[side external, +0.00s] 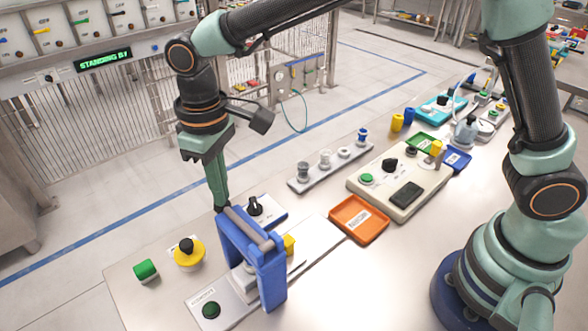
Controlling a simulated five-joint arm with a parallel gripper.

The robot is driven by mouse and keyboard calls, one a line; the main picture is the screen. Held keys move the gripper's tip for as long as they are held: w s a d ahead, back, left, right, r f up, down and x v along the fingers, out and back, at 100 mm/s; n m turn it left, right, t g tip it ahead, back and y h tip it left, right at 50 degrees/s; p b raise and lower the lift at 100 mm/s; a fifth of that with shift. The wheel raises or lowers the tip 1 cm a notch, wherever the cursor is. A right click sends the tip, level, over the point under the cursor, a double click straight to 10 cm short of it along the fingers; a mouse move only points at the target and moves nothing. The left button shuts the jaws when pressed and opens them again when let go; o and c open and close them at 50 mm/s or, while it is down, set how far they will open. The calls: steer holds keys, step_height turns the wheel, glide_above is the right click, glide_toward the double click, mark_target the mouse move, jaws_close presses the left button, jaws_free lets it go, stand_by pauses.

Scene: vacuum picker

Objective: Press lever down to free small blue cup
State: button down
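My gripper (222,205) points down at the far left end of the blue frame (272,279), which has a grey crossbar (250,229). Its fingers overlap into one narrow shape, so I cannot tell whether they are open or shut, or whether they touch the frame. A small blue cup-like piece (362,136) stands at the right end of a grey rack (310,184), beyond the grey and white pieces. It is well away from my gripper. I cannot identify the lever for certain.
A black knob (255,206) is close to my gripper. The panel display (103,60) reads "STANDING BY".

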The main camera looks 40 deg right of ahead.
step_height(320, 180, up, 10)
stand_by(1.1)
steer(key=s+d+m+t, duration=0.2)
steer(key=s+d+m, duration=0.1)
steer(key=d, duration=1)
steer(key=s+d+f+m+t, duration=0.1)
steer(key=s+d+m+t, duration=0.2)
steer(key=d, duration=1.1)
steer(key=s, duration=0.3)
steer(key=shift+t, duration=0.3)
